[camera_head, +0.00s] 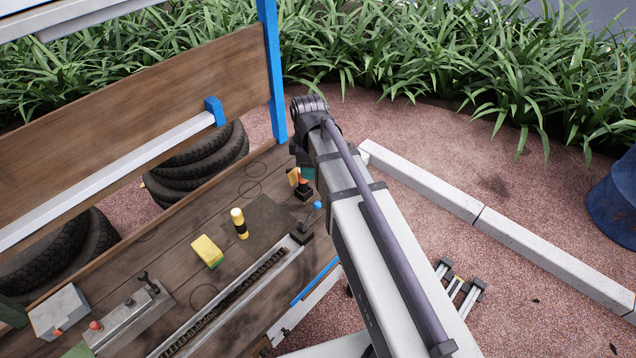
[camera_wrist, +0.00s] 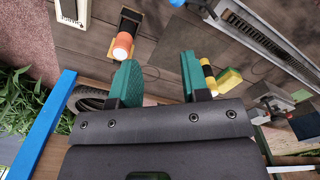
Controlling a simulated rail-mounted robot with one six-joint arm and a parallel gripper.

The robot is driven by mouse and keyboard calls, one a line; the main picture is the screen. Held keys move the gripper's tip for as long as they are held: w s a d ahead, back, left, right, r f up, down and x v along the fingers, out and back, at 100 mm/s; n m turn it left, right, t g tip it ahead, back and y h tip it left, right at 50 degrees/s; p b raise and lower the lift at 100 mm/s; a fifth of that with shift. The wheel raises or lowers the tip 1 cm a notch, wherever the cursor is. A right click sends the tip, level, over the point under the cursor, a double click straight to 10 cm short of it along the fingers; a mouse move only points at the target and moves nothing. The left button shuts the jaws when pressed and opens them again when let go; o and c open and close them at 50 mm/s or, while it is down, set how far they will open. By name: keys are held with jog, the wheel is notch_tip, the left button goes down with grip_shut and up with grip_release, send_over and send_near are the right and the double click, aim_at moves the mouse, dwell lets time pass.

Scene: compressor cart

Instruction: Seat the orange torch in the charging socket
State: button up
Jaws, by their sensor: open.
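The orange torch (camera_wrist: 124,44) shows in the wrist view with its pale end toward the camera, beside or in a black block (camera_wrist: 130,20) on a tan plate. In the head view the orange torch (camera_head: 303,181) is small and partly hidden near my arm. My gripper (camera_wrist: 158,68) is open and empty, with its green fingers apart. The torch lies outside the jaws, beyond the left finger in the wrist view. My arm hides most of the gripper in the head view.
A yellow torch (camera_head: 239,223) with a black band stands on a dark mat (camera_head: 262,220). A yellow-green sponge (camera_head: 207,251) lies nearby. A blue-knobbed lever (camera_head: 317,206) rises beside a long rail. A blue post (camera_head: 272,75) stands at the cart's corner.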

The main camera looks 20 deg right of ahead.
jog(key=s+m, duration=1.2)
jog(key=m, duration=0.1)
jog(key=shift+s, duration=0.2)
dwell(1.4)
